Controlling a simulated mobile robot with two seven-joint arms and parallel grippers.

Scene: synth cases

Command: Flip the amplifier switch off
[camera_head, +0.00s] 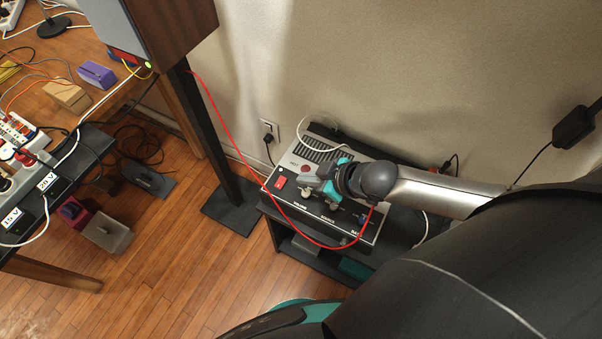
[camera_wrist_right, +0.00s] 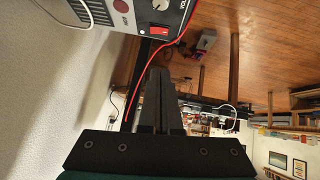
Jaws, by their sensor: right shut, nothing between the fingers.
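The amplifier (camera_head: 292,161) is a grey box with a dark grille on top and knobs along its front, standing on a low black shelf. Its red switch (camera_head: 279,182) is at the left end of the front panel. My right gripper (camera_head: 306,181) is shut and empty, just right of the switch, over the front panel near a knob. In the wrist view the amplifier (camera_wrist_right: 98,12) is at the top and the red switch (camera_wrist_right: 158,31) shows above the shut fingertips (camera_wrist_right: 158,72), apart from them in the picture. The switch's exact position cannot be told. My left gripper is not in view.
A red cable (camera_head: 240,157) hangs from the speaker (camera_head: 150,30) and loops across the amplifier's front. A white cable (camera_head: 303,120) lies over its top. The black speaker stand (camera_head: 212,140) is to the left. A cluttered wooden table (camera_head: 65,50) is farther left.

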